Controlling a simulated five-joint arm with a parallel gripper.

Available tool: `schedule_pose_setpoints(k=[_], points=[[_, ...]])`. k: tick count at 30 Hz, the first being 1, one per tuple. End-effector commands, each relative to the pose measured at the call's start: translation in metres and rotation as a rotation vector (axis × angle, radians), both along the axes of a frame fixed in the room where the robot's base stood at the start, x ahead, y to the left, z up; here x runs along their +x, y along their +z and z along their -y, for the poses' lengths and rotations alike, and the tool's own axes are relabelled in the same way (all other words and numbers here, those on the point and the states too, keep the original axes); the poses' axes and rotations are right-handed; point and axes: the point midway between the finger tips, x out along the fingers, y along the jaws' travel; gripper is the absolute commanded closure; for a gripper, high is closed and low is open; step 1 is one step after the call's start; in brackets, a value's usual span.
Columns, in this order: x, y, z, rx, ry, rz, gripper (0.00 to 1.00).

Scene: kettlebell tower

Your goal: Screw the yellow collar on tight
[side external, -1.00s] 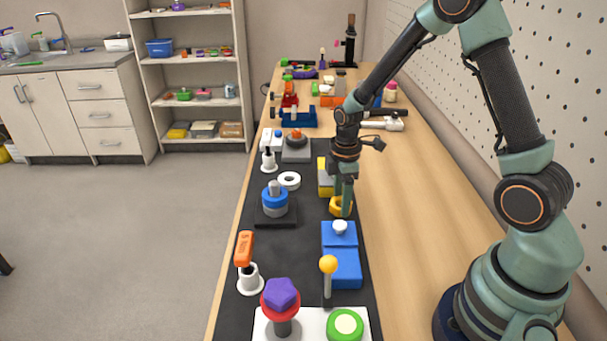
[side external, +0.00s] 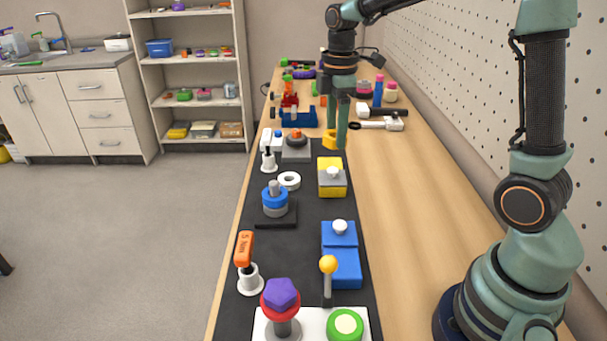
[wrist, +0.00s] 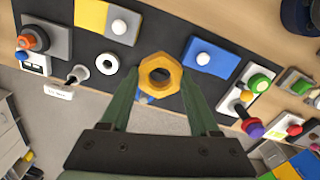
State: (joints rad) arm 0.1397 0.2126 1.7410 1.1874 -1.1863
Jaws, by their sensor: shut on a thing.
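The yellow collar (wrist: 160,73) is a thick hex-shaped ring with a round hole. My gripper (wrist: 160,85) is shut on it, with one finger on each side. In the side view the collar (side external: 329,140) hangs at the tips of my gripper (side external: 336,138), raised clear of the black mat. A post (side external: 274,187) with a blue ring (side external: 275,199) and a grey weight stands on a black base to the left. In the wrist view the held collar hides most of the tower, with a bit of blue (wrist: 145,98) showing below it.
A white ring (side external: 289,180) lies beside the tower. A yellow-grey block (side external: 332,182) and a blue block (side external: 341,255), each with a white knob, stand on the right of the black mat (side external: 300,235).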

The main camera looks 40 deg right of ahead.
Motion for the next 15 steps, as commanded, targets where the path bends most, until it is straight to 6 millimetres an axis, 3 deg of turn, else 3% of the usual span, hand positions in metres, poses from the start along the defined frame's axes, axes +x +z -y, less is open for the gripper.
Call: schedule_pose_setpoints(k=[9, 15], points=[[0.069, -0.019, -0.065, 0.0, 0.21, -0.002, 0.99], [0.089, -0.029, -0.093, 0.0, 0.284, -0.002, 0.99]])
